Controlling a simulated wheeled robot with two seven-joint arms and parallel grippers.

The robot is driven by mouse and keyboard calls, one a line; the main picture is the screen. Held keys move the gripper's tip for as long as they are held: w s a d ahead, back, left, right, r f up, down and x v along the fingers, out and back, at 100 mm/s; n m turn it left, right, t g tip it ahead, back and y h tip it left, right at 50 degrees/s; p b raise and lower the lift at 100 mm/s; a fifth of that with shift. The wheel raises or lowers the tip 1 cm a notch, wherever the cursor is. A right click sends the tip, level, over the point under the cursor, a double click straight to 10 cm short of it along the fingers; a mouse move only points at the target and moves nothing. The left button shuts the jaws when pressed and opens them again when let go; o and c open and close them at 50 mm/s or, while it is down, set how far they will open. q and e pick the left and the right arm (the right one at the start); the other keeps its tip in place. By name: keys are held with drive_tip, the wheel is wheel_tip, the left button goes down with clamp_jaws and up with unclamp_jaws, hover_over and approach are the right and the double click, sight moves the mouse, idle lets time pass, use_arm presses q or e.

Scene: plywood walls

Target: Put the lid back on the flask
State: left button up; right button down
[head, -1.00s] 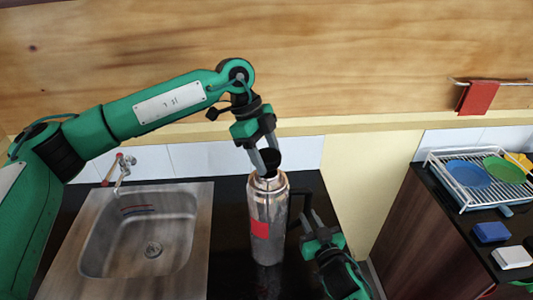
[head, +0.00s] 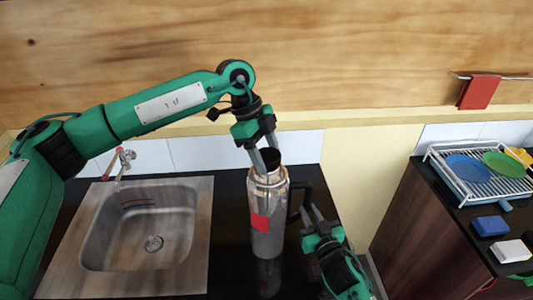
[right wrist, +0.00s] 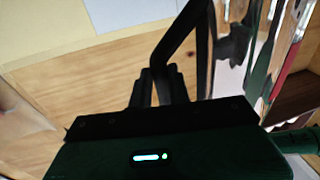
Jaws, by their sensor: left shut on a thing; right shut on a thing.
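The flask (head: 267,215) is a tall steel cylinder with a red patch. It stands upright on the dark counter, and its black handle (head: 299,201) is on its right side. My right gripper (head: 312,222) is shut on the handle. In the right wrist view the handle (right wrist: 172,50) runs between the fingers (right wrist: 160,88), beside the shiny flask body (right wrist: 275,60). I cannot tell whether the lid touches the rim.
A steel sink (head: 140,235) with a tap (head: 121,165) is left of the flask. At the right, a counter holds a white dish rack (head: 452,173) with plates, a blue block (head: 490,226) and a white block (head: 511,251). A red towel (head: 479,92) hangs on the wall.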

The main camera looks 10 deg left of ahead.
use_arm(q)
drive_tip(key=shift+f, duration=0.6)
